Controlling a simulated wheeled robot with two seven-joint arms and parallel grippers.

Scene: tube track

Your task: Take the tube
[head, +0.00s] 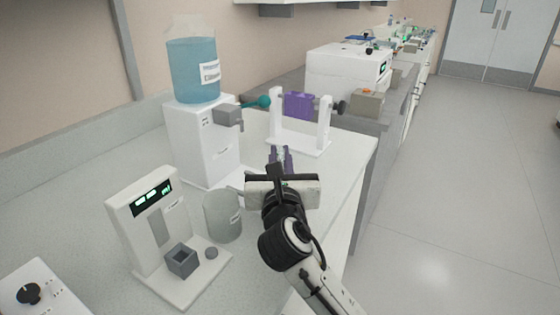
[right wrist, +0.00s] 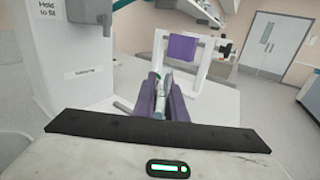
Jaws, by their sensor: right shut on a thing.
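My right gripper (head: 281,160) is over the bench, in front of the white stand. Its purple fingers are shut on a small pale tube. In the right wrist view the tube (right wrist: 162,92) shows between the fingertips (right wrist: 162,104), with a bit of green near its top. Its lower part is hidden by the fingers. In the head view the tube is mostly hidden by the gripper and too small to make out well. My left gripper is not in view.
A white stand (head: 273,128) holds a purple block (head: 299,105) with a black knob beyond the gripper. A water dispenser (head: 200,140) stands to the left. A grey beaker (head: 222,216) and a white device (head: 146,222) stand nearer. The bench's right edge is close.

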